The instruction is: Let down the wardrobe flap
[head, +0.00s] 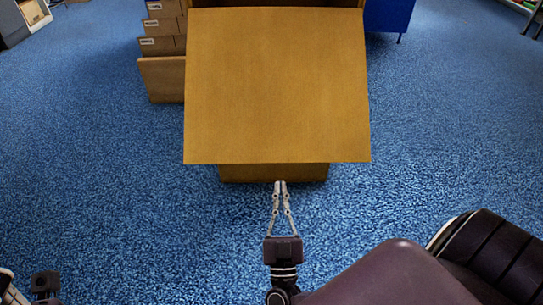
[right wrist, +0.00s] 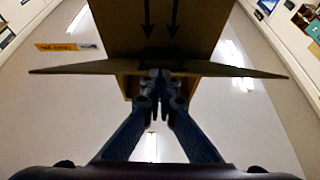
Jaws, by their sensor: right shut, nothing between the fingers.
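The wardrobe flap (head: 277,85) is a wide brown cardboard panel that slants out toward me from the top of the wardrobe carton. The lower part of the carton (head: 273,173) shows below the flap's near edge. My right gripper (head: 280,184) is shut and empty, its tips just below the flap's near edge in the head view. In the right wrist view the flap (right wrist: 215,69) shows nearly edge-on beyond the fingertips (right wrist: 160,75); I cannot tell whether they touch it. The carton's front with dark arrows (right wrist: 160,20) rises behind. Part of my left gripper (head: 45,284) shows at the lower left, its fingers unclear.
Several smaller cartons (head: 163,27) are stacked left of the wardrobe, with a flat brown board (head: 162,79) in front. A blue piece of furniture (head: 388,14) stands behind right. The blue carpet (head: 110,160) is clear on both sides.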

